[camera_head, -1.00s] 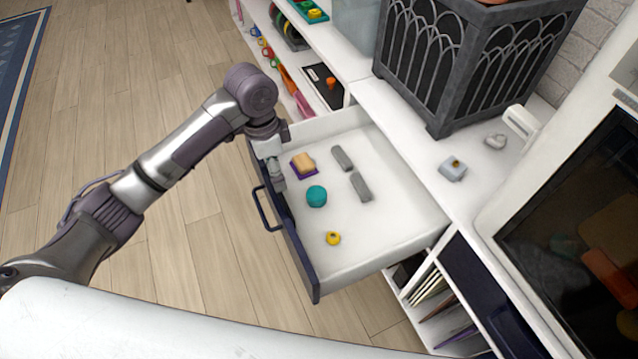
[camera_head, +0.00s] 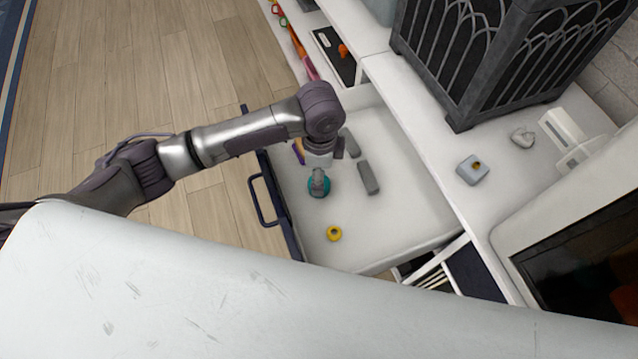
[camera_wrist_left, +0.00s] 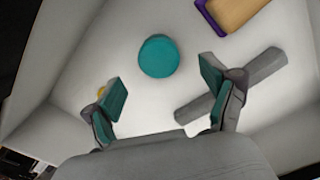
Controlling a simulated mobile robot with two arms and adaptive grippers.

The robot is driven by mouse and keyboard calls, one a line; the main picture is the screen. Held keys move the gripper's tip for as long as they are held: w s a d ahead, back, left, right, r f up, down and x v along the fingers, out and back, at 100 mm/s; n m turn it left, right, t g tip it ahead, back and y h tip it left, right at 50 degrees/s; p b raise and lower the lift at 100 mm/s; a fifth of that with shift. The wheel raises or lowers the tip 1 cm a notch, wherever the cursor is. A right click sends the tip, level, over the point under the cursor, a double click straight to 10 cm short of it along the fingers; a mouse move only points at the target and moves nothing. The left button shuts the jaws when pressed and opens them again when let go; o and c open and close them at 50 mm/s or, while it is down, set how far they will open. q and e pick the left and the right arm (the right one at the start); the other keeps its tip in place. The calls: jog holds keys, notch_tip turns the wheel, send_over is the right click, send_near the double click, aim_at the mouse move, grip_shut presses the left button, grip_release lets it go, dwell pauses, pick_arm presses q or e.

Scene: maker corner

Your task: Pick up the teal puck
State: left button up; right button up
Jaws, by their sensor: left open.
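The teal puck (camera_head: 318,190) lies on the floor of the open white drawer, partly hidden behind my left gripper in the head view. My left gripper (camera_head: 319,178) is over the drawer, just above the puck in that view. In the left wrist view the round teal puck (camera_wrist_left: 158,56) shows whole, beyond and between the spread fingertips. There the left gripper (camera_wrist_left: 164,95) is open, with teal pads and nothing between them. Whether it touches the puck in height cannot be told, but the wrist view shows them apart. My right gripper is not in view.

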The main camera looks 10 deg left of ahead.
aim_at(326, 181)
pick_arm(q)
notch_tip(326, 181, down, 2)
jog(key=shift+s+a+f, duration=0.1)
jog(key=shift+f, duration=0.05)
notch_tip(326, 181, down, 2)
jog(key=shift+f, duration=0.4)
jog(key=shift+c, duration=0.4)
jog(key=c, duration=1.3)
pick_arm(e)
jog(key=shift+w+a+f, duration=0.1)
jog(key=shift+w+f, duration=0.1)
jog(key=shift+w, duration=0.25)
